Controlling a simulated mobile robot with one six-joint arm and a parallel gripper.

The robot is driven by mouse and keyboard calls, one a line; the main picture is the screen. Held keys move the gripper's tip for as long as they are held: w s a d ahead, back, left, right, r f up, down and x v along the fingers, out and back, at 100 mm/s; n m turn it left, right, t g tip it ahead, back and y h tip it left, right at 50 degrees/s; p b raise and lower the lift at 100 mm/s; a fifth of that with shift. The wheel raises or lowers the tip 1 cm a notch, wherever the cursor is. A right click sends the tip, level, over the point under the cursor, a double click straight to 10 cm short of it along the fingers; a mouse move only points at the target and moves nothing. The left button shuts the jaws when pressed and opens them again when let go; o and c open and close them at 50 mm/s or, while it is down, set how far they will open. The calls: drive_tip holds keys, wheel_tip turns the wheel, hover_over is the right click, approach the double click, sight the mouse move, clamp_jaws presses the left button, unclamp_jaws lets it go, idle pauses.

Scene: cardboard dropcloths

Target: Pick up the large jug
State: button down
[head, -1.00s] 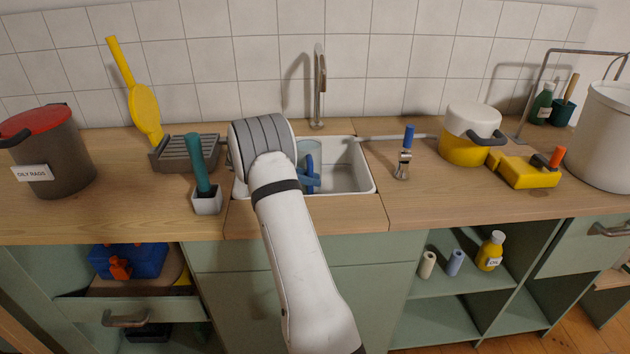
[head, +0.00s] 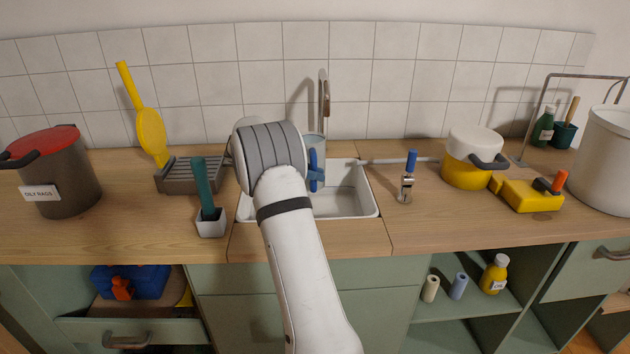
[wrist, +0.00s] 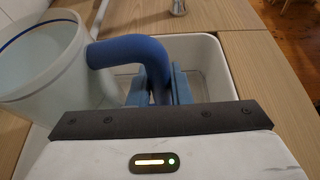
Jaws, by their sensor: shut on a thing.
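The large jug (wrist: 42,62) is a pale translucent vessel with a blue rim line and a thick blue handle (wrist: 128,52). In the wrist view it is at the left, over the sink's left side. My gripper (wrist: 160,90) is shut on the jug's handle. In the head view the jug (head: 314,146) shows beside my wrist, above the white sink (head: 345,205), partly hidden by my arm. My gripper (head: 317,179) shows as a small blue part there.
The tap (head: 323,100) stands just behind the sink. A drying rack (head: 190,177) and a grey holder with a green handle (head: 209,222) are to the left. A blue-handled tool (head: 406,190) and a yellow pot (head: 466,172) are to the right. The front counter strip is clear.

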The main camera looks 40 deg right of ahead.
sight(314, 160)
drive_tip(key=shift+r, duration=1.65)
